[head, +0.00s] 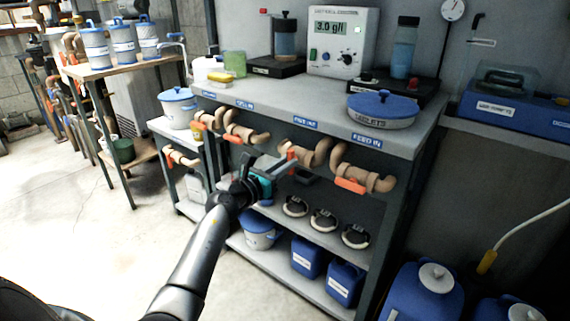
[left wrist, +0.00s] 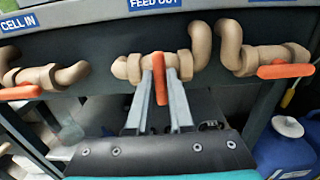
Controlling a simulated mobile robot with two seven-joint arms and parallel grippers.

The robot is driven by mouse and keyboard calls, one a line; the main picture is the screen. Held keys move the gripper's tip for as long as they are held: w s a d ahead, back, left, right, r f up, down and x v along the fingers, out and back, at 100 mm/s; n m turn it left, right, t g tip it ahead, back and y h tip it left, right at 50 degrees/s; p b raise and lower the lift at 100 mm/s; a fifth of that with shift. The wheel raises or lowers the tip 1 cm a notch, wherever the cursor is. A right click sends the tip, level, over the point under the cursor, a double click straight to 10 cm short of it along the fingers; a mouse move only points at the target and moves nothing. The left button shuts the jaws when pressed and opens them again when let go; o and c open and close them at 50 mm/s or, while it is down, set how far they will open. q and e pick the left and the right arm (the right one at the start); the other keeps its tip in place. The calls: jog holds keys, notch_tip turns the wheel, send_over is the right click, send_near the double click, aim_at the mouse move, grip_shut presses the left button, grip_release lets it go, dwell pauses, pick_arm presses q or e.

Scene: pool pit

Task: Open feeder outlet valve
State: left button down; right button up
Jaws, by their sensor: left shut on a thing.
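The feeder outlet valve (left wrist: 130,68) is a tan pipe fitting under the "FEED OUT" label (left wrist: 153,4). Its orange handle (left wrist: 160,80) stands upright in the left wrist view, crosswise to the pipe. My left gripper (left wrist: 160,72) is shut on this handle, one finger on each side. In the head view my left gripper (head: 288,166) reaches the valve (head: 318,154) below the shelf edge, and the handle (head: 291,154) shows partly beside the fingers. My right gripper is not in view.
The neighbouring "FEED IN" valve (head: 378,181) has its orange handle lying along its pipe. Another valve (head: 245,133) sits to the left. A shelf (head: 325,118) overhangs them. Open floor lies at left.

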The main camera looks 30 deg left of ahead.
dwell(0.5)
pick_arm(q)
jog(key=shift+a+f+n+p, duration=0.15)
jog(key=shift+n+p, duration=1.1)
jog(key=shift+n, duration=1.75)
jog(key=shift+a+f+n+p, duration=0.1)
jog(key=shift+n+p, duration=1.15)
jog(key=shift+n, duration=1.75)
jog(key=shift+a+f+n+p, duration=0.15)
jog(key=shift+n+p, duration=1.1)
jog(key=shift+n, duration=1.75)
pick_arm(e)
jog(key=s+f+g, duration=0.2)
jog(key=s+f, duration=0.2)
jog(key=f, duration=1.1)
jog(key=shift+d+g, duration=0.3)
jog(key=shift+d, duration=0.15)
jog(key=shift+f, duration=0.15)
pick_arm(q)
jog(key=c, duration=0.8)
grip_release()
